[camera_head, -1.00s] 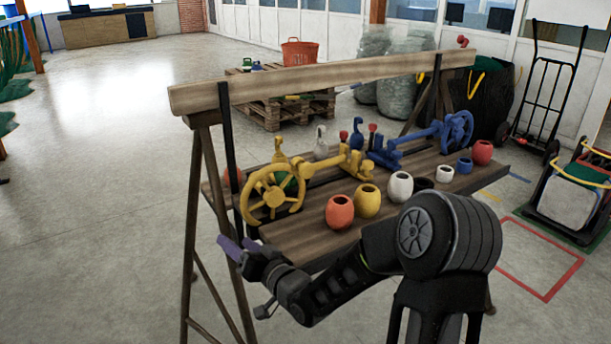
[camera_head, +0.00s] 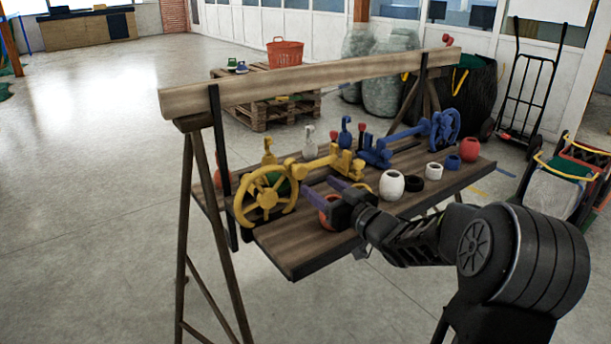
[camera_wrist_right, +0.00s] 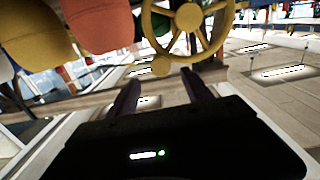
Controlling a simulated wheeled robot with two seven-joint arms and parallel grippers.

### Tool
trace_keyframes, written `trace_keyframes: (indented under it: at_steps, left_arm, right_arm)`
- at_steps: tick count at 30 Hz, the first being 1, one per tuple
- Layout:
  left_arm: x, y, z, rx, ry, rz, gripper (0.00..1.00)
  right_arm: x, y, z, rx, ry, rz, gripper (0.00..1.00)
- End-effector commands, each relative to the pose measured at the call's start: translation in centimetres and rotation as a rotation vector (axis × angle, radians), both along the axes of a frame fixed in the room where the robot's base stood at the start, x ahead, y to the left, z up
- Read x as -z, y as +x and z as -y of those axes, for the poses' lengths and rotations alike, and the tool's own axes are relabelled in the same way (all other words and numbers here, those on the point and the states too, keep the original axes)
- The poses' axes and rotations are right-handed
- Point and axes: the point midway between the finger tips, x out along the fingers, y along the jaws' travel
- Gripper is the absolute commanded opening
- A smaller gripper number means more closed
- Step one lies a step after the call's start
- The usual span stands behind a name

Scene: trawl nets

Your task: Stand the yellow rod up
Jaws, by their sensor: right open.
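The yellow rod (camera_head: 318,163) lies level on the wooden bench, with a spoked yellow handwheel (camera_head: 267,197) at its left end and a yellow block at its right end. The wheel also shows in the right wrist view (camera_wrist_right: 188,17), just beyond the fingertips. My right gripper (camera_head: 317,186) is open and empty, its purple fingers pointing left toward the wheel, in front of the rod and over an orange pot (camera_head: 328,217). It appears apart from the rod. The arm hides part of the pots. My left gripper is out of view.
A blue rod with a handwheel (camera_head: 445,130) lies farther right. A white pot (camera_head: 392,185) and several other pots line the bench's front (camera_head: 290,245). A wooden beam (camera_head: 300,80) runs above the bench's back. Small levers stand behind the rods.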

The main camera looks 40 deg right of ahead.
Motion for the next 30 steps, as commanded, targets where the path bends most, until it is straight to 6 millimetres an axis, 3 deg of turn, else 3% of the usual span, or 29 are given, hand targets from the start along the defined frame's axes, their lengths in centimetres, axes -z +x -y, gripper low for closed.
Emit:
trace_keyframes:
  at_steps: [8, 19, 30]
  left_arm:
    - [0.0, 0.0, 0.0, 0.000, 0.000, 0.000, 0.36]
    - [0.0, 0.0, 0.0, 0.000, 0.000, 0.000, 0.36]
    - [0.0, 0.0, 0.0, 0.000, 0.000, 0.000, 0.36]
  right_arm:
    - [0.1, 1.8, 0.0, -0.002, 0.003, 0.001, 0.58]
    - [0.1, 7.1, 0.1, -0.001, 0.003, 0.001, 0.58]
    - [0.0, 7.9, 0.1, 0.000, 0.003, 0.000, 0.58]
